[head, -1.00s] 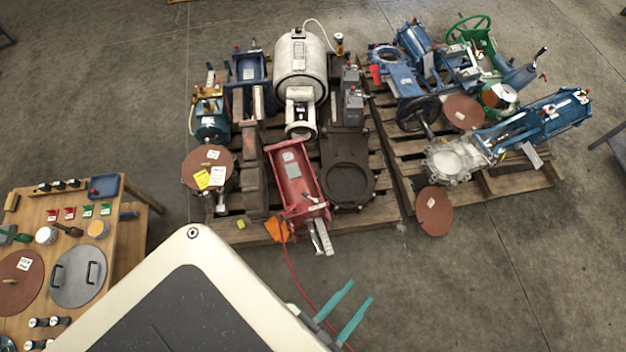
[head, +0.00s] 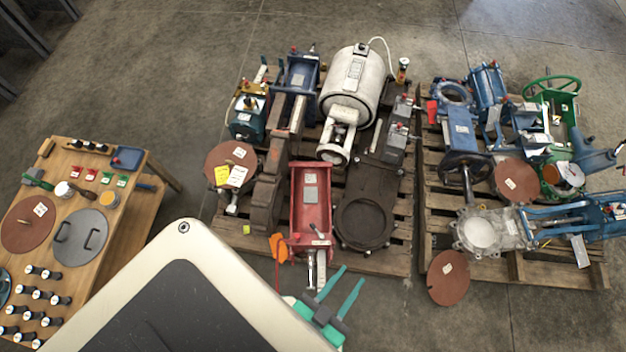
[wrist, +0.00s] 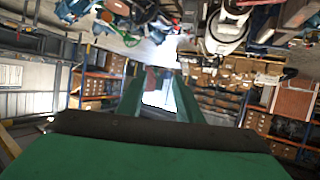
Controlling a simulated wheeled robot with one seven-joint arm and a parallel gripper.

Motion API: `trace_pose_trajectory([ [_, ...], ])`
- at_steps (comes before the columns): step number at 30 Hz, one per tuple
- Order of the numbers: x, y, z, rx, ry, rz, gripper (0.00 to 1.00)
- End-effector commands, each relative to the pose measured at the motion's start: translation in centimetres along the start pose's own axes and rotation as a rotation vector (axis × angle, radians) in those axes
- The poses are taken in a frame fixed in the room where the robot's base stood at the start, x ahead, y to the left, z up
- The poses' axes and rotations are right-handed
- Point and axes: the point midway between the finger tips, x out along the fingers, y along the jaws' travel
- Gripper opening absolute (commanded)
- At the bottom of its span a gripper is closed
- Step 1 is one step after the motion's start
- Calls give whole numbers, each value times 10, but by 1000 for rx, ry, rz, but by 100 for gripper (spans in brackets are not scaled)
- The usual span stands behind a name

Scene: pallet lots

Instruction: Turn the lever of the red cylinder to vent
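The red cylinder (head: 311,205) lies on the left pallet near its front edge, with silver fittings and a small lever-like part (head: 318,234) at its near end. Which way the lever points is too small to tell. An orange tag (head: 278,247) hangs beside that end. My gripper (head: 345,283), with two teal fingers, is just in front of the cylinder's near end. Its fingers are apart with nothing between them. In the wrist view the two green fingers (wrist: 160,100) are also spread and empty.
The left pallet (head: 385,260) also carries a white tank (head: 352,85), a dark flat valve (head: 367,220) and blue units. A second pallet (head: 560,272) stands at right. A wooden table (head: 110,250) with caps and discs is at left. Floor between table and pallet is clear.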

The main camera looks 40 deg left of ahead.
Motion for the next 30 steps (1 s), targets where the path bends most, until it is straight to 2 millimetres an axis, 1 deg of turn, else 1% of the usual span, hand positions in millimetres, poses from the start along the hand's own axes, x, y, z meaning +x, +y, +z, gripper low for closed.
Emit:
trace_pose_trajectory([
  [1, 18, -9, 18, -30, -37, -29, 33],
  [3, 41, -22, 47, -81, -105, -70, 33],
  [5, 60, -34, 70, -127, -162, -109, 33],
  [6, 72, -43, 85, -160, -200, -137, 33],
  [9, 100, -66, 118, -246, -289, -211, 33],
  [12, 127, -89, 147, -336, -376, -283, 33],
  [15, 152, -110, 171, -427, -460, -355, 33],
  [19, 180, -136, 194, -550, -567, -449, 33],
  [23, 204, -163, 208, -683, -668, -549, 33],
  [26, 218, -182, 212, -789, -744, -627, 33],
  [30, 233, -207, 209, -933, -840, -729, 33],
])
